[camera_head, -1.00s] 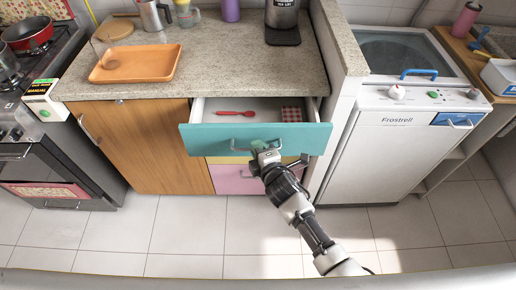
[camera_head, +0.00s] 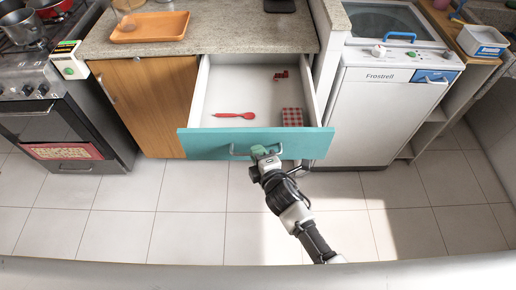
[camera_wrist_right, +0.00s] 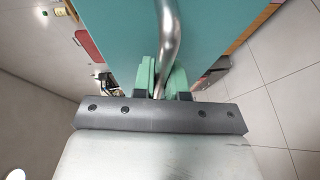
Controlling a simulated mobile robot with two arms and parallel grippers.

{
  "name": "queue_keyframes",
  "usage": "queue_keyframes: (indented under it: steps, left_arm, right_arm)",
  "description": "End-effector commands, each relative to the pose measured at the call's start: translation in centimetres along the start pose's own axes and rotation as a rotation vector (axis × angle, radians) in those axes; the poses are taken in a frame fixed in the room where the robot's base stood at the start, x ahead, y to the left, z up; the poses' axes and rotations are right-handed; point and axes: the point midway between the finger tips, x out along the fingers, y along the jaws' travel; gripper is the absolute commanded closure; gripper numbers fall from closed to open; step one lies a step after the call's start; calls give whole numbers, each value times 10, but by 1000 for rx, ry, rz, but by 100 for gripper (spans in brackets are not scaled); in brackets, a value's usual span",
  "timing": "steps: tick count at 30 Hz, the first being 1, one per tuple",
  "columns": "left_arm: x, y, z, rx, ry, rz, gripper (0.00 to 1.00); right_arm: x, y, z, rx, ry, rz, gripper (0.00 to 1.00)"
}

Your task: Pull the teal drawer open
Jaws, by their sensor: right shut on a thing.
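The teal drawer (camera_head: 215,143) stands well out from the counter in the head view, its inside showing. A red spoon (camera_head: 234,115), a red checkered item (camera_head: 292,117) and a small red thing (camera_head: 281,75) lie in it. My right gripper (camera_head: 262,152) is at the drawer's metal handle (camera_head: 240,151). In the right wrist view, the green fingers of the gripper (camera_wrist_right: 162,82) are shut around the handle bar (camera_wrist_right: 169,35) in front of the teal face (camera_wrist_right: 115,30). My left gripper is not in view.
A wooden cabinet door (camera_head: 150,105) and a stove (camera_head: 60,120) stand left of the drawer. A white washing machine (camera_head: 390,115) stands to its right. An orange tray (camera_head: 150,27) is on the counter (camera_head: 215,35). The tiled floor (camera_head: 180,225) in front is clear.

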Motion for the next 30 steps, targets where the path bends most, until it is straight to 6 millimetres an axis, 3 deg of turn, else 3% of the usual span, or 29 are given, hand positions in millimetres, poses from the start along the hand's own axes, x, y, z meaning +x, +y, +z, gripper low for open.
queue_keyframes:
  steps: [17,18,22,30]
  left_arm:
    - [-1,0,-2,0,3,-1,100]
    - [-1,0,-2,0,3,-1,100]
    - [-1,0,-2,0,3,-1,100]
    - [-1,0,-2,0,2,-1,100]
  right_arm:
    - [-4,0,-2,-1,-1,1,100]
    - [-4,0,-2,-1,-1,1,84]
    - [-4,0,-2,-1,0,1,64]
    - [-4,0,-2,0,0,1,63]
